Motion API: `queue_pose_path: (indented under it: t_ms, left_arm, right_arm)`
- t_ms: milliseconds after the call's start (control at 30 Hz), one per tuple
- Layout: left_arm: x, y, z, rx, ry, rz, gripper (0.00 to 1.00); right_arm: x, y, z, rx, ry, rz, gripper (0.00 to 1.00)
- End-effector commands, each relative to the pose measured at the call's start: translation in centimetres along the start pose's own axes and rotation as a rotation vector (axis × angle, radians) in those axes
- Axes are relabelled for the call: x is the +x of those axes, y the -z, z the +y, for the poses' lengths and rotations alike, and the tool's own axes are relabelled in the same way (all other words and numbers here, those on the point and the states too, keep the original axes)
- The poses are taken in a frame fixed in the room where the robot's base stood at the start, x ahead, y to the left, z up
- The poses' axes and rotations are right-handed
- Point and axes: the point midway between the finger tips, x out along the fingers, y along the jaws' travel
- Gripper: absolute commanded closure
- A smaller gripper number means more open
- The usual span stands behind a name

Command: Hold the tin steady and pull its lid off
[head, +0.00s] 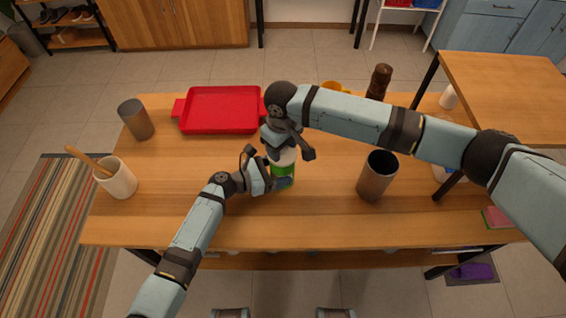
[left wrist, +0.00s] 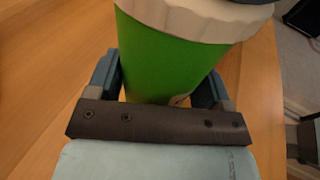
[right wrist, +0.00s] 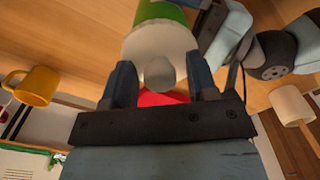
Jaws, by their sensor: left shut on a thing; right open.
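The tin is a green cylinder (head: 283,174) with a white lid, standing on the wooden table. My left gripper (head: 272,181) is shut on its green body; the left wrist view shows the green side (left wrist: 165,62) between the fingers and the white lid rim (left wrist: 205,20) above. My right gripper (head: 281,150) is open right over the tin's top. In the right wrist view the white lid (right wrist: 150,48) with its round knob (right wrist: 160,72) shows between the open fingers. Whether the fingers touch the lid I cannot tell. The right hand hides most of the lid in the head view.
A red tray (head: 222,110) lies behind the tin. A grey cup (head: 136,120) and a white crock with a wooden spoon (head: 117,179) stand left. A dark metal cup (head: 377,176) stands right. A yellow mug (head: 333,87) and brown mill (head: 379,80) are behind my right arm. The front table is clear.

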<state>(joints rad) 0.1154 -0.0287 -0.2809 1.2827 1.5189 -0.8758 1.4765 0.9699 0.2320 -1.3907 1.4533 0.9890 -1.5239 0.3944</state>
Motion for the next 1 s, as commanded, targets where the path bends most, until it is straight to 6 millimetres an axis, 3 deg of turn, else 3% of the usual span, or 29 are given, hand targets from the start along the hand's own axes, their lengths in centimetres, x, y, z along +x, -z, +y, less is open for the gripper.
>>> queue_pose_path:
  t_ms: [100,133,300,767,1000]
  left_arm:
    - [0.1,-0.1,-0.1,0.002,0.003,-0.002,0.45]
    - [0.1,-0.1,-0.1,0.002,0.003,-0.002,0.45]
    - [0.1,-0.1,-0.1,0.002,0.003,-0.002,0.45]
    - [0.1,-0.1,0.0,0.002,0.002,-0.003,0.45]
    - [0.0,-0.1,0.0,0.001,0.001,-0.002,0.45]
  right_arm:
    - [0.3,-0.1,0.0,0.001,0.0,-0.003,0.47]
    - [0.3,-0.1,0.0,0.001,-0.001,-0.004,0.51]
    - [0.4,-0.2,0.0,0.002,-0.001,-0.005,0.9]
    - [0.0,-0.2,0.0,0.002,0.0,-0.006,0.91]
    - [-1.6,-0.1,0.0,0.001,-0.001,-0.003,0.91]
